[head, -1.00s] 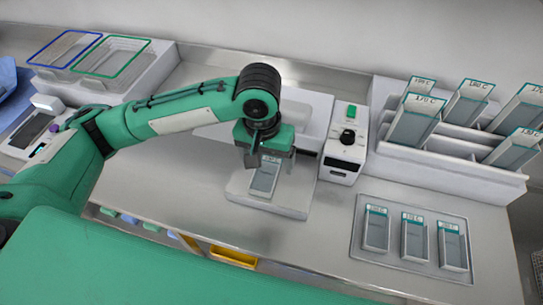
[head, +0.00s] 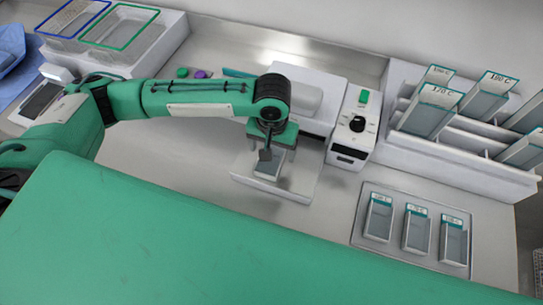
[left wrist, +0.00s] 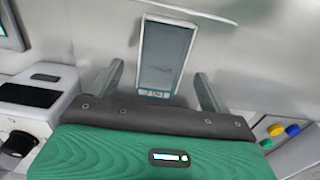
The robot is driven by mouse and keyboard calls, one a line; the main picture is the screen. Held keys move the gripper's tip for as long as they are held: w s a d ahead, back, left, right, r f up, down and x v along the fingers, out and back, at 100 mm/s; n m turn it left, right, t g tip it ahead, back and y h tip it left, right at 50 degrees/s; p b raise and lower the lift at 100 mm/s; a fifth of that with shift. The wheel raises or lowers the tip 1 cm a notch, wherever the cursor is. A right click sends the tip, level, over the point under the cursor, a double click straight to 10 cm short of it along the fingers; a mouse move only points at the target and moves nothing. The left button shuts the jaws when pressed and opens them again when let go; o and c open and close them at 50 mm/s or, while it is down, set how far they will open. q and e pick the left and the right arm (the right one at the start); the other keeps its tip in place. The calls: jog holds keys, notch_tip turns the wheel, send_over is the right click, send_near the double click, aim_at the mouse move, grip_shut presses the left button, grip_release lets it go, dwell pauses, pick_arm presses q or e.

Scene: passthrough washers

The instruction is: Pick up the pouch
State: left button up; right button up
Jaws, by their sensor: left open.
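The pouch (head: 266,170) is a small flat grey piece with a pale edge. It lies on the white platform (head: 300,190) in front of the sealing machine, and its far part is hidden by my gripper in the head view. In the left wrist view the pouch (left wrist: 165,52) shows nearly whole, with a teal printed label at its near end. My left gripper (head: 268,152) is over the pouch, pointing down. In the left wrist view the gripper (left wrist: 158,72) is open, with one finger on each side of the label end and nothing gripped.
A control box (head: 349,135) with a black knob stands right of the platform. A metal tray (head: 375,248) with several pouches lies at the right front. A white rack (head: 455,160) holds larger labelled pouches. Two framed baskets (head: 120,27) stand at the far left.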

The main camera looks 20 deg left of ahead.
pick_arm(q)
notch_tip(320, 180, down, 2)
jog(key=shift+a+f+p, duration=0.15)
jog(key=shift+f+p, duration=0.1)
jog(key=shift+p, duration=0.05)
jog(key=shift+f, duration=0.4)
jog(key=shift+s+f, duration=0.1)
jog(key=shift+f, duration=0.05)
jog(key=c, duration=1)
jog(key=shift+c, duration=0.2)
pick_arm(e)
jog(key=shift+s+d+r, duration=0.1)
jog(key=shift+s+r, duration=0.45)
jog(key=shift+s, duration=0.15)
